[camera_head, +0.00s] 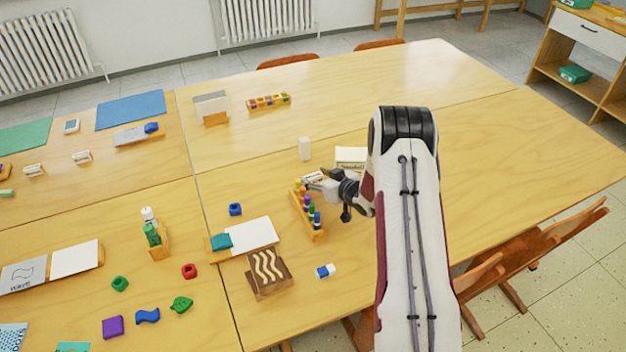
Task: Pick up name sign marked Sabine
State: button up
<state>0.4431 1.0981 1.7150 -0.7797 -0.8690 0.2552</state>
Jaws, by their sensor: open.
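My gripper (314,182) is open over the middle of the front right table, its fingers pointing left. A small white name sign (313,175) shows right behind the fingertips; whether they touch it I cannot tell. Two similar small signs stand on the back left table, one at the left (33,169) and one to its right (82,157). The writing on all of them is too small to read, so I cannot tell which is marked Sabine.
A wooden rack of coloured pegs (309,215) stands just in front of my gripper. A white block (305,149) stands behind it, and a white box with lettering (350,157) is partly hidden by my arm. The back right table is mostly clear.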

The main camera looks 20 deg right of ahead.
jog(key=shift+c, duration=0.3)
jog(key=c, duration=0.5)
jog(key=shift+r, duration=0.2)
jog(key=shift+r, duration=4.85)
